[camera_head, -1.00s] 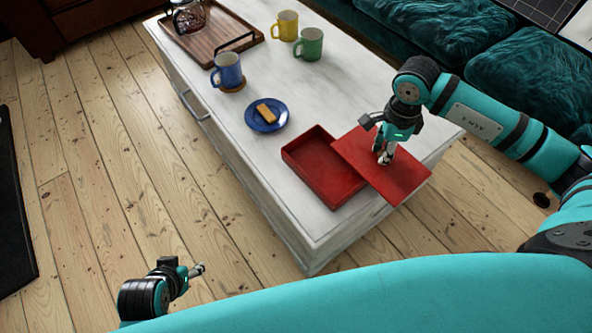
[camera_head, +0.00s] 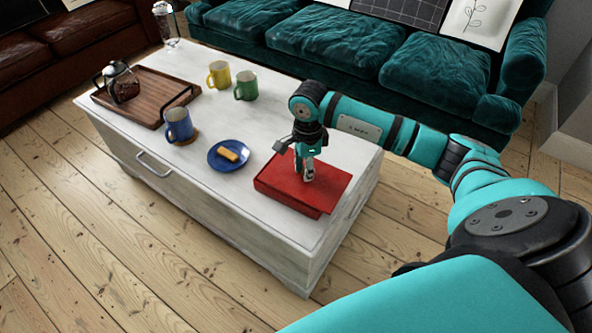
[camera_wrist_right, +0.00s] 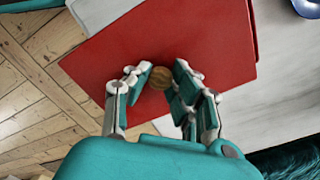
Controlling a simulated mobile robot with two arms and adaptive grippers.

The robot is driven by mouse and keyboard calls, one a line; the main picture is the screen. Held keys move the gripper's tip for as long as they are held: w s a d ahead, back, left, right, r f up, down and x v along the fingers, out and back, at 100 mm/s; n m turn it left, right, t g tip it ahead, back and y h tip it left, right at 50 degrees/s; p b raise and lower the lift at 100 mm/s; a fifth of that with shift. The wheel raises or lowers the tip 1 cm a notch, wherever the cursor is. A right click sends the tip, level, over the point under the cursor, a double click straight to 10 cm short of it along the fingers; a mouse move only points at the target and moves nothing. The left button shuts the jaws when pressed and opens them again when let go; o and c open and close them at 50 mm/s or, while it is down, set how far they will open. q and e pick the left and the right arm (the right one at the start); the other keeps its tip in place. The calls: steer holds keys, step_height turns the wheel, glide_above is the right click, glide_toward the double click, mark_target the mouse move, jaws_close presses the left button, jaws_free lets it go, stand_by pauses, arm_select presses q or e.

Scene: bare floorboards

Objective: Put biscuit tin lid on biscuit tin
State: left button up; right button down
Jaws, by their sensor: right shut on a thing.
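The red biscuit tin lid (camera_head: 329,188) is a flat panel over the red biscuit tin (camera_head: 283,199) at the near right end of the white table. The tin's open inside no longer shows; its front wall shows below the lid. Whether the lid touches the rim all round I cannot tell. My right gripper (camera_head: 308,178) points down and is shut on the lid's small round brown knob. The wrist view shows the fingers (camera_wrist_right: 163,85) on either side of the knob (camera_wrist_right: 160,77), with the lid (camera_wrist_right: 190,38) filling the middle. My left gripper is out of view.
On the white table (camera_head: 225,195) stand a blue plate (camera_head: 216,160) with a biscuit, blue (camera_head: 178,124), yellow (camera_head: 218,75) and green mugs (camera_head: 245,86), and a wooden tray (camera_head: 150,100) with a glass pot. A teal sofa (camera_head: 330,50) stands behind.

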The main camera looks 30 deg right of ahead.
steer(key=w, duration=0.3)
steer(key=shift+w+a+f, duration=0.1)
steer(key=shift+w+f, duration=0.1)
steer(key=shift+w, duration=0.2)
step_height(320, 180, down, 3)
steer(key=shift+b, duration=0.45)
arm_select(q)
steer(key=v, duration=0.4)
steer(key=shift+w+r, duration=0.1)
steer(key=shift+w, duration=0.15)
arm_select(e)
steer(key=shift+f, duration=0.2)
steer(key=c, duration=1.1)
jaws_free()
steer(key=shift+c, duration=0.2)
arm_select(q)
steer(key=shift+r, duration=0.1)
